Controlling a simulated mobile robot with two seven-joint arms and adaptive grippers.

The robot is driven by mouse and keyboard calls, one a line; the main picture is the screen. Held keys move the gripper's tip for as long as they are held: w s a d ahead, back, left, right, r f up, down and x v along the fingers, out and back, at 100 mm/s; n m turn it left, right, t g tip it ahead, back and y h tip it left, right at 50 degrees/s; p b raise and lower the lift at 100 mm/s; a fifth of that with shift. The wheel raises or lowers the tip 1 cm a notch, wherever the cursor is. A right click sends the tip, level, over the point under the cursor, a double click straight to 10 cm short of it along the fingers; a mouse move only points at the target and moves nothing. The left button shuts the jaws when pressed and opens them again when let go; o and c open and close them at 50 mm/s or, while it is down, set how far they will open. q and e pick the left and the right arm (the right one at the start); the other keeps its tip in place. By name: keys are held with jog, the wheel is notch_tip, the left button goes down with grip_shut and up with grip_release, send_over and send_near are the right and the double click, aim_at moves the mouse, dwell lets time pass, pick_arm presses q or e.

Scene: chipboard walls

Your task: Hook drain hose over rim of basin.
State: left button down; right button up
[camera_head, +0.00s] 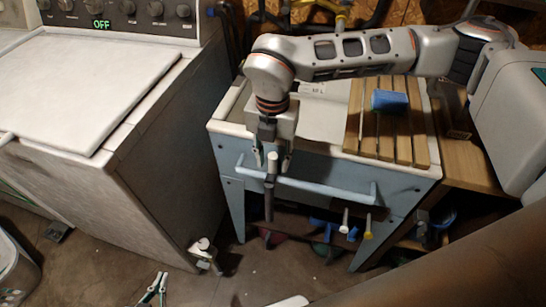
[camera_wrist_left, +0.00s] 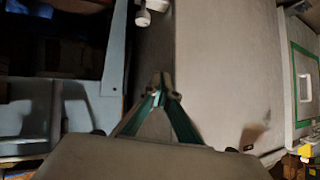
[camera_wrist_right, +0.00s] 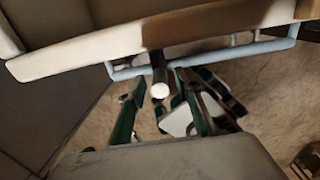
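The basin (camera_head: 228,127) is a utility sink with a white rim and pale blue frame. A dark drain hose (camera_head: 268,205) stands upright at its front, crossing the pale blue front bar (camera_head: 320,190). Its light end (camera_wrist_right: 160,91) faces the right wrist camera. My right gripper (camera_head: 272,160) is just in front of the basin's rim, fingers apart on either side of the hose end; whether they touch it cannot be told. My left gripper (camera_head: 163,277) is low near the floor, in front of the washer; in the left wrist view its fingertips (camera_wrist_left: 164,88) meet with nothing evident between them.
A washing machine (camera_head: 150,150) stands left of the basin. A slatted wooden board (camera_head: 404,140) with a blue sponge (camera_head: 390,100) covers the basin's right part. A white fitting (camera_head: 203,250) is near the floor by the washer's corner. Blue and yellow-ended items hang below the basin.

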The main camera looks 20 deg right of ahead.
pick_arm(q)
jog(key=shift+s, duration=0.1)
pick_arm(e)
jog(key=c, duration=0.9)
pick_arm(q)
jog(key=shift+s+f, duration=0.25)
jog(key=shift+s, duration=0.15)
pick_arm(e)
grip_shut()
pick_arm(q)
jog(key=shift+d+f, duration=0.1)
